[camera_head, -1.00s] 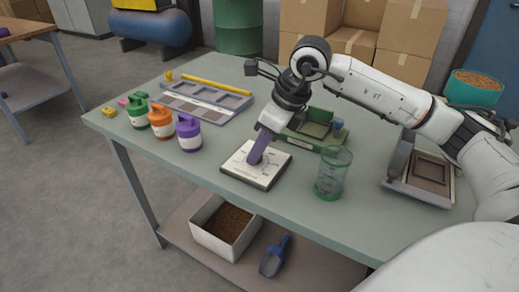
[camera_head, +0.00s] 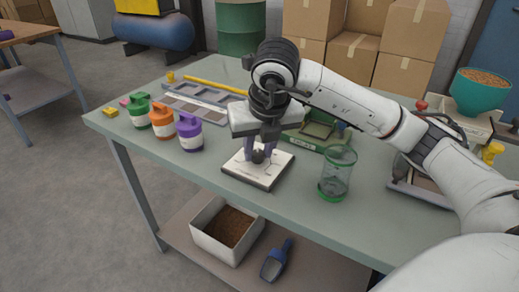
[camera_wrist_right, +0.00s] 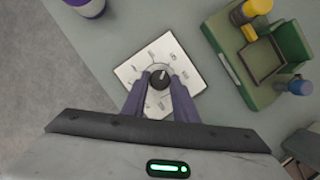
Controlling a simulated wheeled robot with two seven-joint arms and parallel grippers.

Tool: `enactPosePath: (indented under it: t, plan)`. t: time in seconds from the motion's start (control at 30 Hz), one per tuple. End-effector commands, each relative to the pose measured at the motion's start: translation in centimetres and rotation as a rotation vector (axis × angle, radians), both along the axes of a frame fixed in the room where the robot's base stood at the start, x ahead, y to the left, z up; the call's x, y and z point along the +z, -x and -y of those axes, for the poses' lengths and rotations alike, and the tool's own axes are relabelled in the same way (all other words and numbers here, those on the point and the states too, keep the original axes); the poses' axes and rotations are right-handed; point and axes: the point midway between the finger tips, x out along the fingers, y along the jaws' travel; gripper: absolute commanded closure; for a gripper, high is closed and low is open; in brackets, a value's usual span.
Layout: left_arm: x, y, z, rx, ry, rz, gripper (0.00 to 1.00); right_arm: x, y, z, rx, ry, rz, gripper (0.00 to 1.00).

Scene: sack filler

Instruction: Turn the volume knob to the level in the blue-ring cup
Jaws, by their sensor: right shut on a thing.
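The volume knob (camera_head: 258,156) is a small dark knob on a white square dial plate (camera_head: 262,178) on the green table. In the right wrist view the knob (camera_wrist_right: 160,79) has a white pointer line and printed marks around it on the plate (camera_wrist_right: 190,60). My right gripper (camera_head: 262,152) points down with its two purple fingers on either side of the knob, shut on it; the fingers (camera_wrist_right: 160,80) also show in the wrist view. A clear cup (camera_head: 337,174) with green rings stands right of the plate. I see no blue-ring cup. My left gripper is not in view.
Green, orange and purple lidded jars (camera_head: 162,121) stand at the left. A grey compartment tray (camera_head: 200,105) lies behind. A green device (camera_head: 322,135) is just behind the plate, and a teal hopper (camera_head: 481,92) stands at the right. Table front is clear.

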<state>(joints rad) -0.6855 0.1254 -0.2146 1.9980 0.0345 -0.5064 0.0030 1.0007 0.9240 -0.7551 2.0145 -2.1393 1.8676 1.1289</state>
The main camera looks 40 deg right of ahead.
Motion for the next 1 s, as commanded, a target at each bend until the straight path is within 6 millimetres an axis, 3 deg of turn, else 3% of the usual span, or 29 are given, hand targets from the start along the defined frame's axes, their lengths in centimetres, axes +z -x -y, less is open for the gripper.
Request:
enactPosePath:
  t: [0.3, 0.83, 0.87, 0.93, 1.0]
  plan:
    - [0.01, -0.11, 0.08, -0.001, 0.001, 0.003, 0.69, 0.05, -0.06, -0.10, -0.117, 0.001, 0.001, 0.96]
    - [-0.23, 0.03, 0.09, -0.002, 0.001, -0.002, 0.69, 0.03, -0.05, -0.11, -0.139, 0.000, -0.001, 0.96]
    - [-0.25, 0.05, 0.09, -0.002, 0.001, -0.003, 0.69, 0.03, -0.05, -0.11, -0.139, 0.000, -0.001, 0.71]
    - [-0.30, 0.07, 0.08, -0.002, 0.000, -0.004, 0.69, 0.02, -0.06, -0.11, -0.139, 0.000, -0.001, 0.59]
    - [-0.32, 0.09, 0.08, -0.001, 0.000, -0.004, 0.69, 0.01, -0.05, -0.11, -0.139, 0.000, -0.001, 0.56]
